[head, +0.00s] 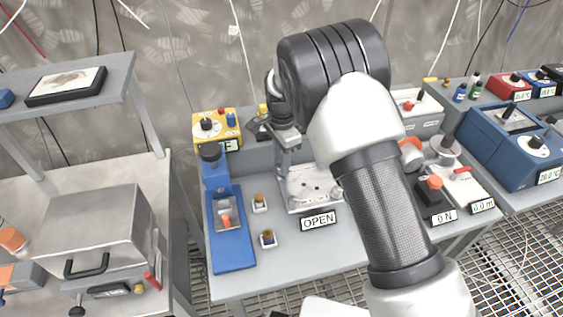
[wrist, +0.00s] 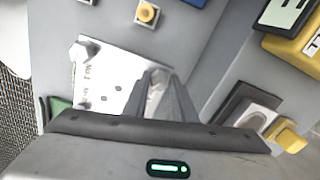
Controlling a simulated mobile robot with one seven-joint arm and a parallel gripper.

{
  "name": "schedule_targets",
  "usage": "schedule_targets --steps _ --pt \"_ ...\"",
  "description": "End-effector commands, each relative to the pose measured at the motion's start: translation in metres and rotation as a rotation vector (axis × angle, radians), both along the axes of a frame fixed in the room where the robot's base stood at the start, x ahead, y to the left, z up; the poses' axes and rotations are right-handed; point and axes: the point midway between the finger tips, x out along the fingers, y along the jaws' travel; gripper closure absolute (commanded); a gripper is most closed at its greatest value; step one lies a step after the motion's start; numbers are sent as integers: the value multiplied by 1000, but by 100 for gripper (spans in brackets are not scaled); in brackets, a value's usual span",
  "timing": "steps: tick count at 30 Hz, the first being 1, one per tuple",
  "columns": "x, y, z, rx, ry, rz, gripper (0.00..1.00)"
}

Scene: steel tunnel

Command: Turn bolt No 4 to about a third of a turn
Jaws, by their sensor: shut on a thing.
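A pale steel plate (head: 318,184) lies on the grey bench behind the "OPEN" sign (head: 318,221). It also shows in the wrist view (wrist: 118,66), with several dark holes and small printed bolt labels too blurred to read surely. A silver bolt (wrist: 82,50) stands at its left corner in the wrist view. My gripper (head: 283,172) reaches down to the plate's back left corner. In the wrist view, my fingers (wrist: 157,92) are closed on a pale bolt head at the plate's edge. Its label and turn angle are hidden.
A yellow box (head: 216,130) with a dial is behind. Right are a black-and-orange button unit (head: 434,195) and blue instruments (head: 513,140). My arm hides the bench middle.

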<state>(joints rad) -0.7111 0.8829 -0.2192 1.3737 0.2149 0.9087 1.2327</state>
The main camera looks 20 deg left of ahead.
Motion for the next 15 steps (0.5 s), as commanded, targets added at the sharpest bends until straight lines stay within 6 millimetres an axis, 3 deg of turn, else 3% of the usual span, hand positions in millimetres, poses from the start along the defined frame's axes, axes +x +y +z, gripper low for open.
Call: schedule_targets --steps 7,8,9,11,15 --pt "1 0 2 1 -4 1 98" --pt "1 0 2 1 -4 1 74" --pt "1 0 1 1 -4 1 68" --pt "1 0 1 1 -4 1 57" --pt "1 0 1 1 -2 1 57"
